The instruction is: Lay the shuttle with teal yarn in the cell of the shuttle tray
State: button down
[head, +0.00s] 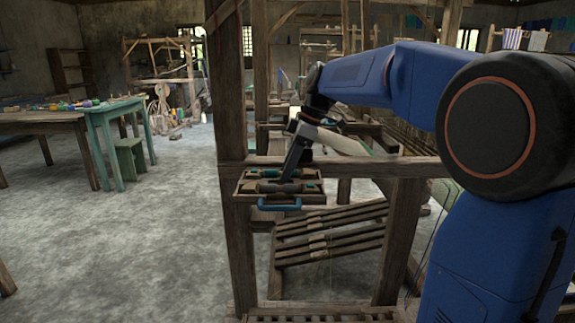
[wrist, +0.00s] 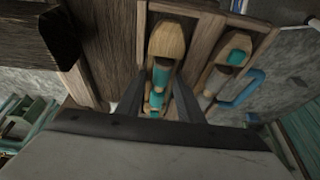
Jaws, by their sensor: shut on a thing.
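My gripper (head: 288,177) points down over the shuttle tray (head: 243,197) on the loom frame. In the wrist view my gripper (wrist: 160,90) is shut on a shuttle with teal yarn (wrist: 160,76), a wooden shuttle with a pale pointed end. It lies lengthwise within the left cell's outline, lined up with the cell walls. Whether it touches the cell floor I cannot tell. The tray (wrist: 205,40) has a second shuttle (wrist: 232,62), also with teal, in its right cell. The lower end of the held shuttle is hidden by my gripper.
A blue handle (head: 280,207) juts from the tray's near side. A thick loom post (head: 232,130) stands just left of the tray, and slanted bars (head: 330,235) lie below. A teal table (head: 112,110) stands farther left; the floor between is open.

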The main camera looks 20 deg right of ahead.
jog(key=shift+f, duration=0.1)
jog(key=c, duration=1.1)
grip_release()
jog(key=v, duration=1.7)
